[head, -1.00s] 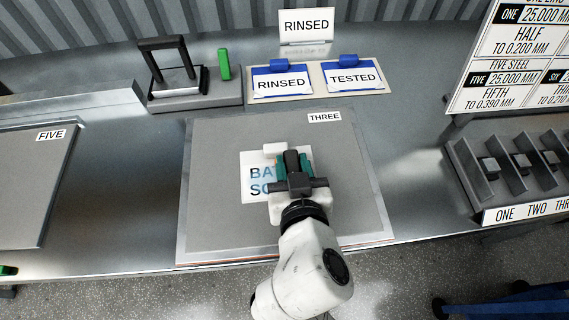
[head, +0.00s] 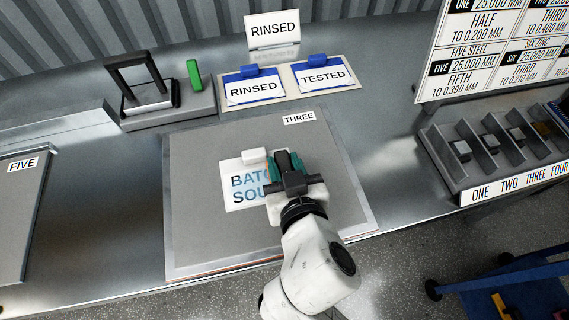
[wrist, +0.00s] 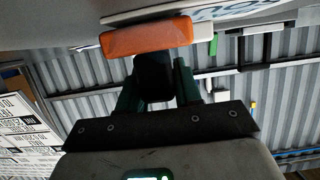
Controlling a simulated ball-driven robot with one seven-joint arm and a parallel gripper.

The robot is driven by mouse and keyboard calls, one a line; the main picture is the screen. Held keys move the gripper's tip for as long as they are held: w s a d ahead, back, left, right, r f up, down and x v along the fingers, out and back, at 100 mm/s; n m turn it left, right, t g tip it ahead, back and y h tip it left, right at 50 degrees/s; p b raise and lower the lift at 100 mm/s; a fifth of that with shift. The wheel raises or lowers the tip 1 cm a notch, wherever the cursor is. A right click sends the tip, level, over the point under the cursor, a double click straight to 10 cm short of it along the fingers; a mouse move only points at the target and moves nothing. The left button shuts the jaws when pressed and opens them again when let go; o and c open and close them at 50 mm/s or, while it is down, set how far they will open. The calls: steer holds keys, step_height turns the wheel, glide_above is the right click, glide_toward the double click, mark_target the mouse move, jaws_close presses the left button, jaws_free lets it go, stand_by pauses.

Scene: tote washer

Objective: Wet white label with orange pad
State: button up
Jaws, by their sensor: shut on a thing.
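The white label (head: 236,200) with blue print lies on the grey panel marked THREE (head: 200,250). My gripper (head: 284,164), with teal fingers, is over the label's right part and hides some of its print. The wrist view shows the orange pad (wrist: 145,38) just beyond my fingers, with a dark piece (wrist: 155,78) between them. My gripper is shut on the pad. The pad lies close to the label (wrist: 245,11), but I cannot tell whether they touch. A small white block (head: 254,155) shows by the label's upper edge.
Behind the panel stand blue-clipped cards RINSED (head: 254,89) and TESTED (head: 324,76), and a grey stand (head: 165,112) with a black frame. A slotted rack (head: 500,150) is at the right. Panel FIVE (head: 15,215) is at the left. The metal bench between is clear.

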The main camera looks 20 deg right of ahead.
steer(key=shift+r+p, duration=3.5)
steer(key=shift+r, duration=0.8)
